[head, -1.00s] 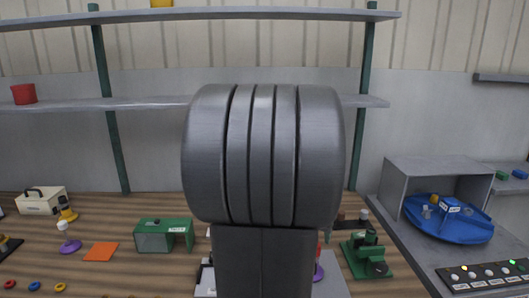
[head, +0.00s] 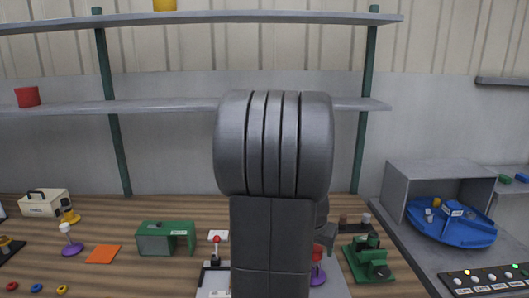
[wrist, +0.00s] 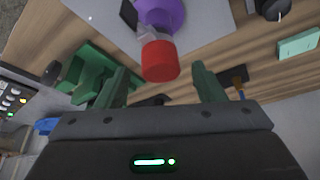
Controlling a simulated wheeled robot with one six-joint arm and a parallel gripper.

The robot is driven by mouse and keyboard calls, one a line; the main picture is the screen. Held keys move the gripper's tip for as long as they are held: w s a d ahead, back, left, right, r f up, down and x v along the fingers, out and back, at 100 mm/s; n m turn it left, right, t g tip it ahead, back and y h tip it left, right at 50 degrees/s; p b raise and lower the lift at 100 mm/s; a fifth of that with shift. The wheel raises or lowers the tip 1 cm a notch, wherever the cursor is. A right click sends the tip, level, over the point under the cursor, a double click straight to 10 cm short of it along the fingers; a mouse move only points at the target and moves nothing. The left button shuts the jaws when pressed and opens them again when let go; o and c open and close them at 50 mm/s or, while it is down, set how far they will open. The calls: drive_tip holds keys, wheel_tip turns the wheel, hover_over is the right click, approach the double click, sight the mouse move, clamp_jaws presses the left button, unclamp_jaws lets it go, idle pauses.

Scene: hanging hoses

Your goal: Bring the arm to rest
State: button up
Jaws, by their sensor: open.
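My arm stands in the middle of the head view, its large grey ribbed joint raised in front of the shelf and the bench. A red-capped piece on a purple base (wrist: 160,60) lies beyond the fingers, in line with the gap. I cannot tell how far it is from the fingertips.
The wooden bench holds a green box (head: 165,238), an orange square (head: 103,254), a green fixture (head: 368,258) and a purple-based stand (head: 71,245). A blue round tray (head: 450,222) sits at right beside a button panel (head: 488,278). My arm hides the bench's middle.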

drive_tip(key=shift+f, duration=0.1)
drive_tip(key=shift+f+b, duration=0.15)
drive_tip(key=shift+b, duration=0.2)
drive_tip(key=p+v, duration=0.1)
drive_tip(key=v, duration=1.2)
drive_tip(key=x, duration=1.3)
drive_tip(key=shift+f+b, duration=0.1)
drive_tip(key=shift+b, duration=0.3)
wheel_tip(320, 180, up, 4)
drive_tip(key=p, duration=0.4)
drive_tip(key=shift+r, duration=0.2)
drive_tip(key=shift+f+p, duration=0.1)
drive_tip(key=shift+p, duration=0.3)
drive_tip(key=shift+r+p, duration=1.5)
drive_tip(key=shift+r, duration=0.3)
